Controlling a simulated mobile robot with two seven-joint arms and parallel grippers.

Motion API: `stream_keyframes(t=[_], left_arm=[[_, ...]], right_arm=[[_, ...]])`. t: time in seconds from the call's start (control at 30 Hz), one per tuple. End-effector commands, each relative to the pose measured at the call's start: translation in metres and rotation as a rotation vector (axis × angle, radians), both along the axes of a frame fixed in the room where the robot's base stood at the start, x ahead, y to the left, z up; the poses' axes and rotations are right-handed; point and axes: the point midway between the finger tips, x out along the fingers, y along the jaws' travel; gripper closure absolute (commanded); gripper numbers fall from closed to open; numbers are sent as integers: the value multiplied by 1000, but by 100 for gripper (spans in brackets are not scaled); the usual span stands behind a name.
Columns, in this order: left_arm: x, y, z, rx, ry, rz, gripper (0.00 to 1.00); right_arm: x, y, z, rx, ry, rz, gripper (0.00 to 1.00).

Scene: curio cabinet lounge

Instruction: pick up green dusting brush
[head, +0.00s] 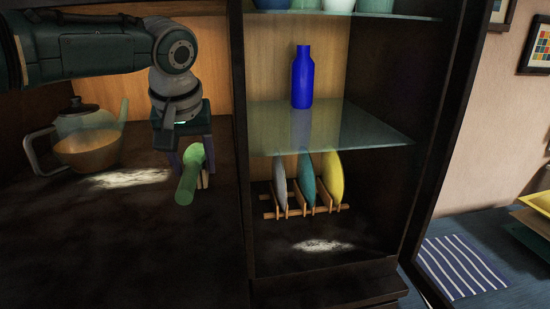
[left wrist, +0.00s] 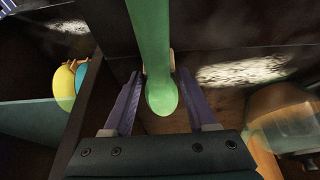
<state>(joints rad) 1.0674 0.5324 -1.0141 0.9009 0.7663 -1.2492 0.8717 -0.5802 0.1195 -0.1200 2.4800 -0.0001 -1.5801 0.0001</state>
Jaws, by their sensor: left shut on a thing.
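The green dusting brush (head: 188,184) is in my left gripper (head: 203,178), inside the left bay of the dark cabinet. In the head view, its thick end points toward the camera, and the gripper is partly hidden behind it. In the left wrist view, the green brush (left wrist: 155,50) runs between the two purple fingers of my left gripper (left wrist: 162,78), which is shut on it. Its rounded end lies toward the palm. I cannot tell if the brush touches the cabinet floor. My right gripper is not in view.
A glass teapot (head: 88,150) stands left of the gripper. Pale patches (head: 130,178) mark the cabinet floor. A dark divider (head: 239,150) separates the right bay, holding a plate rack (head: 296,208) under a glass shelf (head: 340,128) with a blue bottle (head: 302,80). The floor's front left is clear.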

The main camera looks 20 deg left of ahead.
Motion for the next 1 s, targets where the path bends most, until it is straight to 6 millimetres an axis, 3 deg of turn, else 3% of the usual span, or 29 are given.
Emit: stream_keyframes(t=[0.07, 0.3, 0.77, 1.0], left_arm=[[0, 0, 0, 0, 0, 0, 73], [0, 0, 0, 1, 0, 0, 100], [1, 0, 5, 0, -2, 1, 100], [-2, -2, 37, -1, -2, -2, 100]], right_arm=[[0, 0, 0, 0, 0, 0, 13], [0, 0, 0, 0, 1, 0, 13], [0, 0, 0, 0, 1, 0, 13], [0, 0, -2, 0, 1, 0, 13]])
